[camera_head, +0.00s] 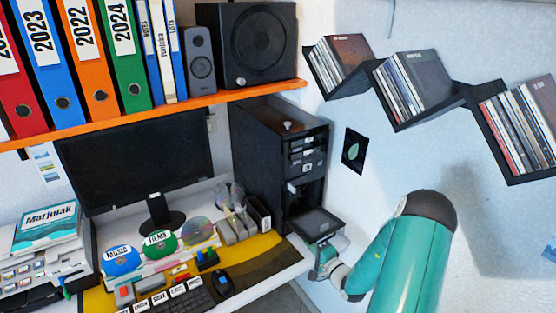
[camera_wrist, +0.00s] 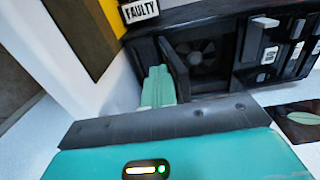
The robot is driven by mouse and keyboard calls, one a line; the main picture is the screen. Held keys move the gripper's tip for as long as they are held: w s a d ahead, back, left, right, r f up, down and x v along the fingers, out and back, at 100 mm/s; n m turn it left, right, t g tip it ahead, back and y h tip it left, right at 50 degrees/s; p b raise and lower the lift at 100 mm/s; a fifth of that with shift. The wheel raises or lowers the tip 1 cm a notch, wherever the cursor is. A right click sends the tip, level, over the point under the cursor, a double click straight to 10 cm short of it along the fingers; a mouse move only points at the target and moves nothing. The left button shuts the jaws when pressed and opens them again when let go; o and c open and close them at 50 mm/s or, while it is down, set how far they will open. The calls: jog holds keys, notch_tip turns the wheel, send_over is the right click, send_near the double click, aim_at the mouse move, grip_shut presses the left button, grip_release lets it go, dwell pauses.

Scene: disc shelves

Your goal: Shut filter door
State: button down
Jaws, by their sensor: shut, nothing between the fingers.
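The black computer tower (camera_head: 270,150) stands on the desk at the right of the monitor. Its filter door (camera_head: 316,224) is a dark panel standing open, swung out from the lower front. In the wrist view the door (camera_wrist: 174,66) shows nearly edge-on, with a fan (camera_wrist: 196,52) exposed in the opening behind it. My gripper (camera_head: 324,250) is shut and empty, low by the outer side of the door. Its teal fingers (camera_wrist: 157,86) show just beside the door panel in the wrist view. I cannot tell whether they touch it.
An orange shelf (camera_head: 190,102) with binders and speakers runs above the tower. Black zigzag disc shelves (camera_head: 420,110) hang on the right wall. A box marked FAULTY (camera_wrist: 139,12) is beside the tower. The desk holds a keyboard (camera_head: 170,300) and discs; the space before the right wall is free.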

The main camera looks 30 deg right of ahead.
aim_at(308, 238)
jog(key=shift+r, duration=0.15)
jog(key=shift+w+r, duration=0.25)
jog(key=shift+r, duration=0.55)
jog(key=shift+w+r, duration=0.1)
jog(key=shift+w+r, duration=0.25)
jog(key=shift+r, duration=0.3)
jog(key=shift+w+r, duration=0.15)
jog(key=shift+r, duration=0.05)
